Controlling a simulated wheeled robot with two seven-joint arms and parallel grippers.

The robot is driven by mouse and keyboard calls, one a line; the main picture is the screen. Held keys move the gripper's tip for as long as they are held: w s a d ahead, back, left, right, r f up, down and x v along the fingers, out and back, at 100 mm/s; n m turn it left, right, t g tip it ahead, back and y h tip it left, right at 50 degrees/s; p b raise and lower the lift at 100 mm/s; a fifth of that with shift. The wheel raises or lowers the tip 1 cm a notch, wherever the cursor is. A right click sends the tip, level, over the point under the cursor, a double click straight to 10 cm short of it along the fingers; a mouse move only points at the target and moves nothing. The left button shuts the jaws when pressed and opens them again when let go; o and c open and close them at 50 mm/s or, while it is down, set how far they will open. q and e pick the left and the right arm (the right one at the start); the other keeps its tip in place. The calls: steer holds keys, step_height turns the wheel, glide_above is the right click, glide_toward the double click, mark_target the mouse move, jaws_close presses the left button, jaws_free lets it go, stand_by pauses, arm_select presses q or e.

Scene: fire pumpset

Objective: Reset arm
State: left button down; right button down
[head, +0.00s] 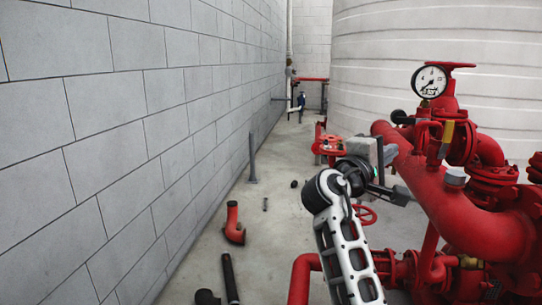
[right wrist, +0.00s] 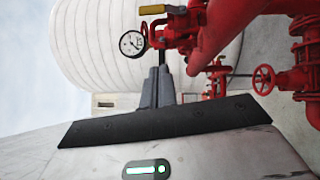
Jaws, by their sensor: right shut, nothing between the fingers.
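My right gripper (head: 398,195) is in the head view, at the end of my white and black arm, in front of the red pipework. In the right wrist view its two dark fingers (right wrist: 157,88) are together, with nothing between them. The thick red pipe (head: 450,205) with its valves is close to the right of the gripper. A round white pressure gauge (head: 429,82) stands above it, and the gauge also shows in the right wrist view (right wrist: 132,43). My left gripper is in neither view.
A grey block wall (head: 120,130) runs along the left. A large white tank (head: 430,40) stands behind the pipes. A red elbow pipe (head: 234,225) and a dark pipe (head: 230,278) lie on the floor. The floor between wall and pipes is mostly free.

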steer(key=s+a+f+t+y, duration=0.15)
steer(key=f+y, duration=0.25)
steer(key=f, duration=0.6)
steer(key=s+a+f+n+y, duration=0.1)
steer(key=s+a+f+y, duration=0.15)
steer(key=f, duration=0.75)
steer(key=s+a+f+t+y, duration=0.1)
steer(key=s+f+y, duration=0.25)
steer(key=f, duration=0.55)
steer(key=s+a+f+m+g+y, duration=0.1)
steer(key=s+a+f+m+y, duration=0.1)
steer(key=s, duration=0.5)
steer(key=s+a+f+m+g+y, duration=0.1)
steer(key=s+a+f+m+y, duration=0.1)
steer(key=s+a+f+y, duration=0.2)
steer(key=s+a+f+m+g+y, duration=0.1)
steer(key=s+a+f+m+y, duration=0.1)
steer(key=s+f, duration=0.5)
steer(key=s+y, duration=0.1)
steer(key=s, duration=0.3)
steer(key=shift+a+m, duration=0.4)
